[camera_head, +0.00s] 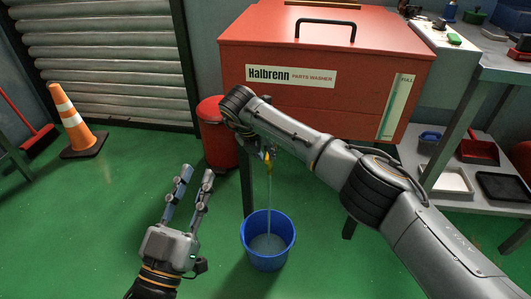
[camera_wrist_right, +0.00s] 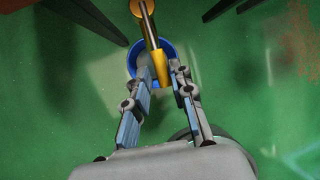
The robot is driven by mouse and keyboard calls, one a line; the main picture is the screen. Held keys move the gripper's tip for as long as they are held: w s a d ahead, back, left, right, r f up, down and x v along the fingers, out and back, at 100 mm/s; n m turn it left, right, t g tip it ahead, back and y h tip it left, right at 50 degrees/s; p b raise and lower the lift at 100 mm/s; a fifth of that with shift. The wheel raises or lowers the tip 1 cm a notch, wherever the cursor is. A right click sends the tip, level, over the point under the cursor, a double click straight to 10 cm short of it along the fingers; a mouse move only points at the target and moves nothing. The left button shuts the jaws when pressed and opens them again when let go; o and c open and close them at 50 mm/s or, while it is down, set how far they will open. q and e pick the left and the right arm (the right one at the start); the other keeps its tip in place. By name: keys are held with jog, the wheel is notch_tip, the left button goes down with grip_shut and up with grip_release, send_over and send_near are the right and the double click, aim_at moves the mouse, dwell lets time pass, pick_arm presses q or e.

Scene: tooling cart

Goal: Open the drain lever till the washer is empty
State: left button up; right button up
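The red Halbrenn parts washer (camera_head: 385,65) stands at the back with its lid down. A sight gauge (camera_head: 396,106) marked FULL is on its front; its level is too small to read. A yellow drain lever (camera_head: 268,160) shows beneath the washer, partly hidden by my right arm. A thin stream runs down into a blue bucket (camera_head: 267,262), which holds some liquid. In the right wrist view, the lever's yellow end (camera_wrist_right: 160,69) lies between the fingertips of my right gripper (camera_wrist_right: 165,85), with a gap beside it. My left gripper (camera_head: 195,180) is open and empty, left of the bucket.
A red bin (camera_head: 216,145) stands left of the washer. An orange cone (camera_head: 75,125) and a red broom (camera_head: 36,135) are at the far left. A metal shelf cart (camera_head: 465,207) with trays stands on the right. The green floor around the bucket is clear.

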jog(key=v, duration=1.2)
jog(key=shift+d, duration=0.1)
